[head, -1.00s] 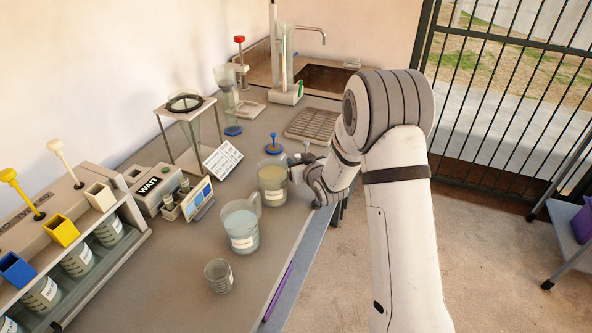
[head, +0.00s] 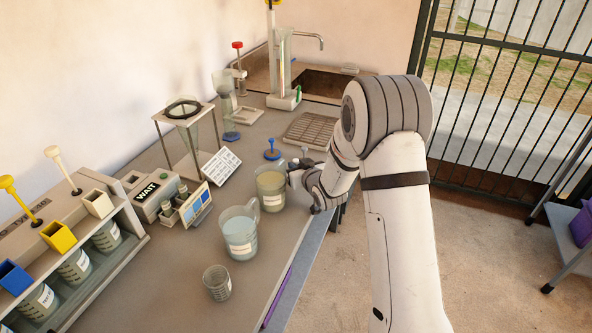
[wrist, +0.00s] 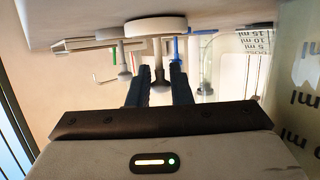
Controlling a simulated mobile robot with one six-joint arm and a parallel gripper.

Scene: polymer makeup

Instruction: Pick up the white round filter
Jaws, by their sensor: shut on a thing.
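The white round filter (wrist: 155,27) shows in the wrist view as a pale disc with a short grey stem. The wrist picture looks upside down, with the counter along the top. My gripper (wrist: 158,80) has its two dark fingers on either side of that stem, shut on it. I cannot tell whether the disc still touches the counter. In the head view my gripper (head: 298,172) is low over the counter's right edge, just right of the beaker of yellowish liquid (head: 270,190). The filter itself is not clearly seen there.
A blue stemmed piece (head: 272,153) stands behind the beaker. A jug of pale blue liquid (head: 239,235) and a small empty beaker (head: 217,282) are nearer. A grey drying rack (head: 312,129) lies beyond. In the wrist view a marked beaker (wrist: 296,90) is close on the right.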

